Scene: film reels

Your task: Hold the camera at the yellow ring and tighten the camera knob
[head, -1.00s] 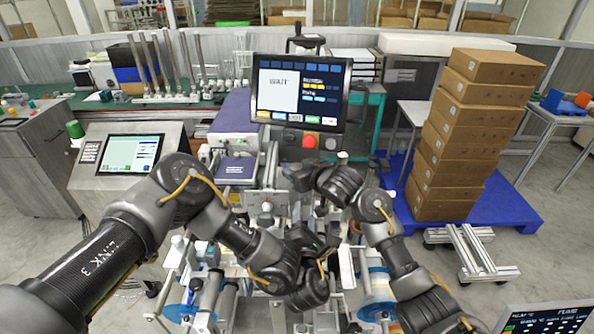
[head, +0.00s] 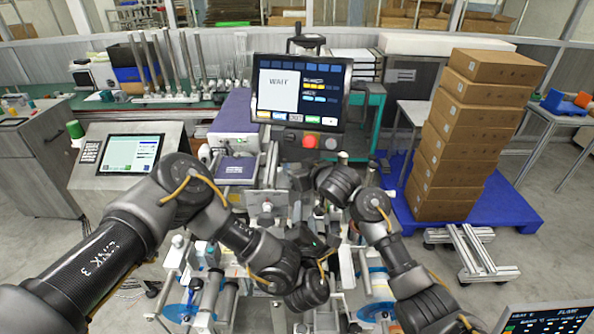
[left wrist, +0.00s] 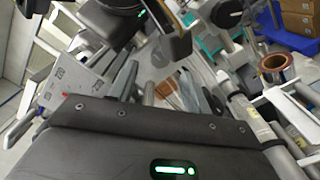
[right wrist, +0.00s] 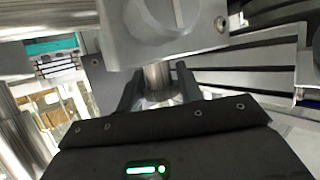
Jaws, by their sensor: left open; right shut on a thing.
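In the right wrist view a grey block with a round slotted knob (right wrist: 165,14) fills the top. A short shiny metal post (right wrist: 157,78) comes down from the block. My right gripper (right wrist: 158,92) is shut on this post; it also shows in the head view (head: 298,178), at the machine's middle. My left gripper (left wrist: 163,82) is open, with nothing visible gripped between its fingers; in the head view (head: 322,242) it is lower and nearer, mostly hidden by its own wrist. I cannot make out a yellow ring or identify the camera body with certainty.
A monitor (head: 299,90) stands behind the machine, with a red button (head: 309,141) below it. Blue reels (head: 184,312) sit low on the machine. A copper-coloured roll (left wrist: 276,66) is right of my left gripper. Stacked boxes (head: 470,130) stand on a blue pallet (head: 500,205).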

